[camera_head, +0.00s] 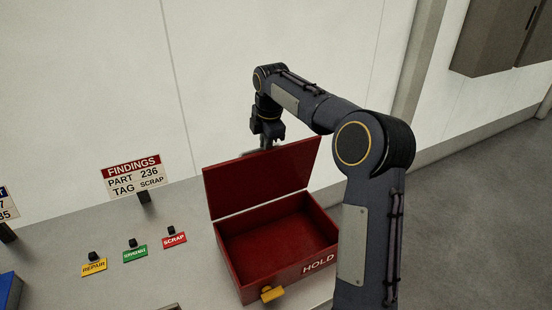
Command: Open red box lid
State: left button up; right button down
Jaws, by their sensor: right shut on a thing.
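The red box (236,268) marked HOLD stands on the light grey bench, with a yellow latch or handle (272,293) on its front. Its red lid (262,178) is raised and stands nearly upright at the back. The inside of the box that shows is empty. My right gripper (268,146) is at the lid's top edge, shut on the lid; its fingertips are partly hidden behind the lid. My right arm comes in from the right and covers the box's right side. My left gripper is not in view.
Yellow (94,267), green (135,253) and red (174,240) tags stand left of the box. A blue object (8,291) sits at the left edge. A white wall (90,80) rises behind the bench.

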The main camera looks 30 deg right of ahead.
jog(key=w+f, duration=0.2)
jog(key=w, duration=0.5)
jog(key=shift+w+d+f, duration=0.2)
jog(key=shift+w+d, duration=0.2)
jog(key=shift+w, duration=0.1)
jog(key=c, duration=1.5)
grip_release()
jog(key=shift+f, duration=0.1)
jog(key=shift+o, duration=0.2)
jog(key=v, duration=0.9)
jog(key=shift+w, duration=0.2)
